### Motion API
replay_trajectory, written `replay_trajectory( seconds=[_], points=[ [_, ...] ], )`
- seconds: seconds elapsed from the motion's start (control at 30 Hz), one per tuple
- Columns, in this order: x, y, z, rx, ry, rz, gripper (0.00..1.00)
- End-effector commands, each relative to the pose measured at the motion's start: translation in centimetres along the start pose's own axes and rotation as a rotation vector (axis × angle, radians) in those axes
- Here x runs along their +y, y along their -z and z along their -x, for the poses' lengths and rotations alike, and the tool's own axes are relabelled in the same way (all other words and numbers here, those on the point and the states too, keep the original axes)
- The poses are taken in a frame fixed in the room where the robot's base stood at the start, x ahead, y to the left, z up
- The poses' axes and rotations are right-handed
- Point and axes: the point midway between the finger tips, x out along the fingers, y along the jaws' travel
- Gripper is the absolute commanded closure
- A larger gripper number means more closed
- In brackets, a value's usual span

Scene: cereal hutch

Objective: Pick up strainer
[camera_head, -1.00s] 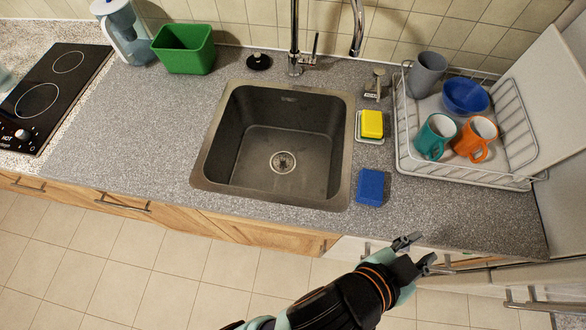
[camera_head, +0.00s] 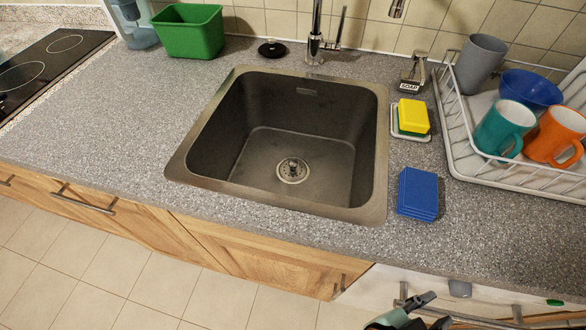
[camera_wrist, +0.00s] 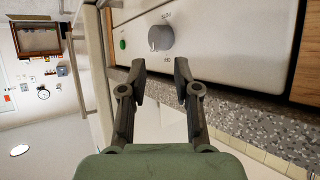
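A round metal strainer (camera_head: 292,170) with a small upright knob sits in the drain at the bottom of the dark sink (camera_head: 376,205), in the head view. My gripper (camera_head: 432,312) is at the bottom edge of the head view, in front of the counter and to the right of the sink, well apart from the strainer. In the wrist view its two fingers (camera_wrist: 160,75) are spread with nothing between them, facing a white appliance front. The strainer does not show in the wrist view.
A black round plug (camera_head: 272,49) lies behind the sink near the faucet (camera_head: 316,35). A green bin (camera_head: 190,32) is back left. The left counter is clear.

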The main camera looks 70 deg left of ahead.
Motion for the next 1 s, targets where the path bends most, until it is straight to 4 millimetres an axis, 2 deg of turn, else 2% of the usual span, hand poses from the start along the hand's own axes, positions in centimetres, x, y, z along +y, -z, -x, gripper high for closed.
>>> replay_trajectory(
  seconds=[0.27,0.6,0.7,1.0],
  points=[
    [0.0,-0.02,-0.01,0.0,0.0,0.0,0.69],
    [0.0,-0.02,-0.01,0.0,0.0,0.0,0.14],
    [0.0,-0.02,-0.01,0.0,0.0,0.0,0.0],
    [0.07,0.1,0.07,-0.001,-0.003,0.001,0.0]
  ],
)
